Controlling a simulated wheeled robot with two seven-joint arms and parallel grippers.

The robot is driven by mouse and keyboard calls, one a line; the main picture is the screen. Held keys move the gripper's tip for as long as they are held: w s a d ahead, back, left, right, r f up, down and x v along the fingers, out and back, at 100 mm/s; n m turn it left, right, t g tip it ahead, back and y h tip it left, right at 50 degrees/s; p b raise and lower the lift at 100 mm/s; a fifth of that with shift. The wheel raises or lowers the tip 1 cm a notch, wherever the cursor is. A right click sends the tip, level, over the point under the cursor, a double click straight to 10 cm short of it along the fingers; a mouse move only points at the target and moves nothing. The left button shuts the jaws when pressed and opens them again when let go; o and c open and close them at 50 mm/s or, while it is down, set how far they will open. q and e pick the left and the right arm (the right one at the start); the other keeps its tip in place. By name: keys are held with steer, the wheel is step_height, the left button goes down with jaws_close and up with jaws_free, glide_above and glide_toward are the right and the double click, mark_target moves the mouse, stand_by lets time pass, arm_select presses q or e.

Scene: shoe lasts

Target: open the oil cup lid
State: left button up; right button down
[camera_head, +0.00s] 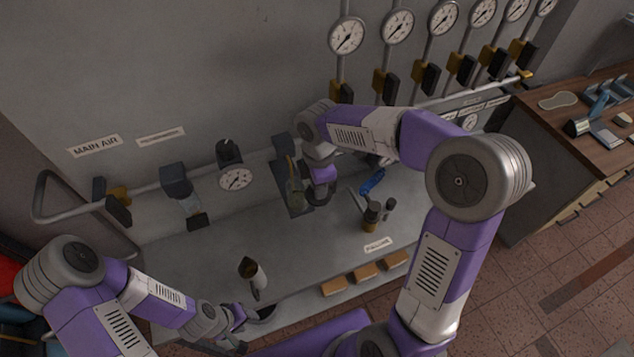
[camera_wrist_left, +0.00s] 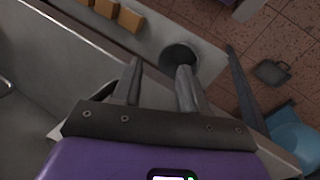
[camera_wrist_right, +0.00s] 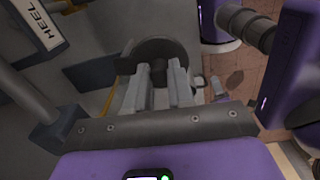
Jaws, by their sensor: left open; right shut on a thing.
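My right gripper (camera_head: 318,186) reaches down over the bench from the right. In the right wrist view its fingers (camera_wrist_right: 158,82) are shut on a small dark knob in the middle of a round dark lid (camera_wrist_right: 160,50). The dark round piece also shows under the gripper in the head view (camera_head: 319,199). I cannot tell whether the lid is raised. The cup below it is hidden. My left gripper (camera_head: 240,318) is at the bench's front edge. Its fingers (camera_wrist_left: 158,85) are apart and empty, close to a round dark opening (camera_wrist_left: 180,55) in the bench edge.
A metal jug (camera_head: 254,274) stands on the bench behind my left gripper. Small dark bottles (camera_head: 372,215) and a blue tool (camera_head: 372,181) are right of my right gripper. Brown blocks (camera_head: 366,272) line the front ledge. Gauges and valves line the back wall.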

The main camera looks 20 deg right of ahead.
steer(key=shift+d+r, duration=0.1)
stand_by(0.5)
steer(key=c, duration=1)
jaws_free()
steer(key=shift+o, duration=0.2)
step_height(320, 180, up, 8)
steer(key=shift+f, duration=0.25)
